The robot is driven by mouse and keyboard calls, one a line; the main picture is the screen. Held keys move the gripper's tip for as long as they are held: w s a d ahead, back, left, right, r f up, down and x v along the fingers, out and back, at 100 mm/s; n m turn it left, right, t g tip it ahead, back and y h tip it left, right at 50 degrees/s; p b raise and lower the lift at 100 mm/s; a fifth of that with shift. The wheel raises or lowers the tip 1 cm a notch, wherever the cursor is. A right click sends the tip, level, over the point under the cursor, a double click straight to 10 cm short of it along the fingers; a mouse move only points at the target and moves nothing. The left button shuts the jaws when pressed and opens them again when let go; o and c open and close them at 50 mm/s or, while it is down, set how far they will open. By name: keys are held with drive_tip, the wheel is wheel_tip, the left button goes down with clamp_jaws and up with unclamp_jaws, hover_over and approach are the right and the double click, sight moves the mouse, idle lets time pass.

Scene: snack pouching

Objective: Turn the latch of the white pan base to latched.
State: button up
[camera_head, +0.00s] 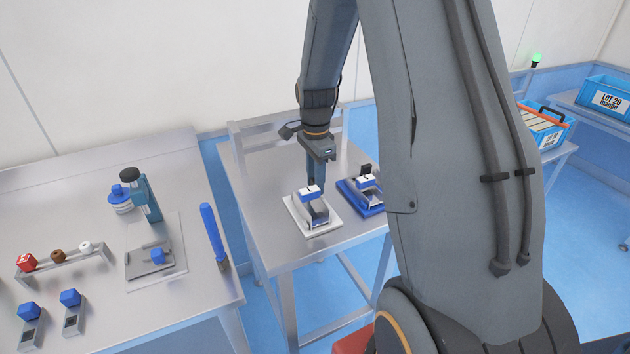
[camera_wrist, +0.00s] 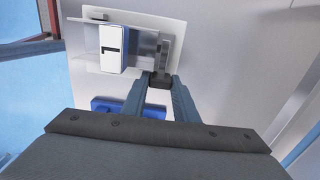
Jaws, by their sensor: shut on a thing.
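The white pan base (camera_head: 325,225) is a flat white plate with a metal fixture and a blue-and-white block, on the metal table. In the wrist view the same white pan base (camera_wrist: 90,68) lies at the top, with the block (camera_wrist: 113,50) left of the latch. The latch (camera_wrist: 164,52) is a grey lever, ending in a dark knob (camera_wrist: 158,80). My gripper (camera_wrist: 159,80) is shut on the latch at this knob. In the head view my gripper (camera_head: 319,187) reaches down behind the block, and the latch is hidden there.
A blue pan base (camera_head: 372,211) with a dark upright knob stands close to the right of the white one; it shows in the wrist view (camera_wrist: 128,107) near my fingers. A raised rail (camera_head: 250,127) runs along the table's back. The table's left front is clear.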

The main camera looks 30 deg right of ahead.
drive_tip(key=o, duration=1.1)
drive_tip(key=shift+c, duration=0.2)
drive_tip(key=shift+r, duration=0.15)
wheel_tip(320, 180, up, 8)
drive_tip(key=shift+f+b, duration=0.2)
drive_tip(key=shift+b, duration=0.85)
drive_tip(key=s+a+f+n, duration=0.1)
drive_tip(key=s+a+n, duration=0.5)
drive_tip(key=s+n, duration=0.3)
drive_tip(key=s+a+f+n+t, duration=0.1)
drive_tip(key=s+a+n, duration=0.4)
drive_tip(key=s+n, duration=0.3)
drive_tip(key=shift+s+a+f+n+t, duration=0.3)
drive_tip(key=shift+s+a+f+n, duration=0.1)
drive_tip(key=shift+s, duration=0.1)
